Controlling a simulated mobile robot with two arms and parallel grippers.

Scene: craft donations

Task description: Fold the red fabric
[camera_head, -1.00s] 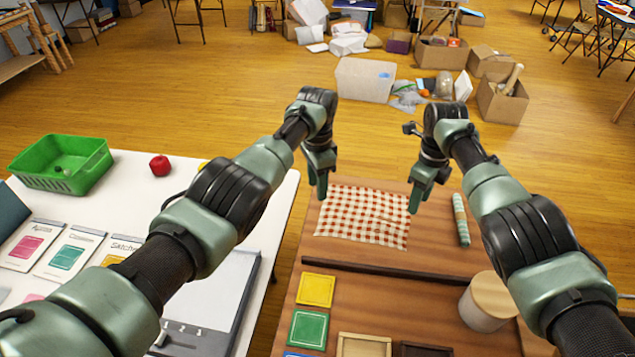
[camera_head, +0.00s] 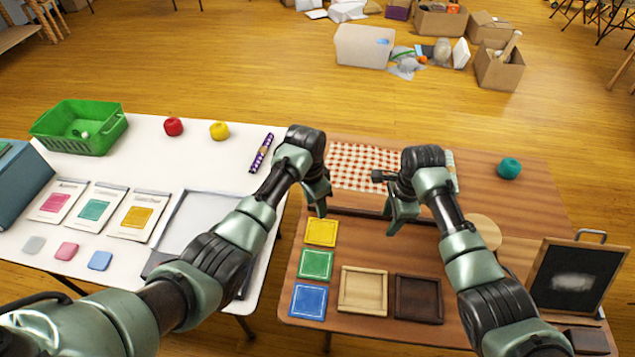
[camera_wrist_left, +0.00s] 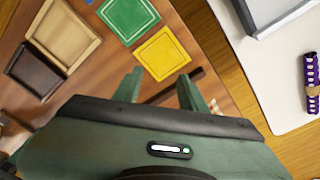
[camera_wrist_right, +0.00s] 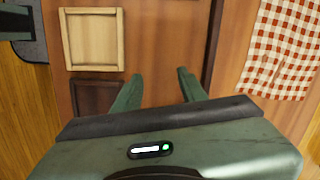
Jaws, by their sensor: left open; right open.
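The red-and-white checked fabric (camera_head: 362,167) lies spread flat at the far side of the wooden table; my right arm covers part of its near right side. It also shows in the right wrist view (camera_wrist_right: 277,45), beside the gripper. My left gripper (camera_head: 318,207) is open and empty, near the fabric's near left side, above the dark strip. In the left wrist view its fingers (camera_wrist_left: 160,90) are apart, with only a sliver of fabric showing. My right gripper (camera_head: 396,225) is open and empty, on the near side of the fabric, above bare wood.
Yellow (camera_head: 321,232), green (camera_head: 315,265) and blue (camera_head: 308,301) squares, a light tray (camera_head: 363,291) and a dark tray (camera_head: 418,299) lie at the near side. A round wooden lid (camera_head: 484,232), a chalkboard (camera_head: 575,280) and a teal ball (camera_head: 509,168) are at right. A white table adjoins at left.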

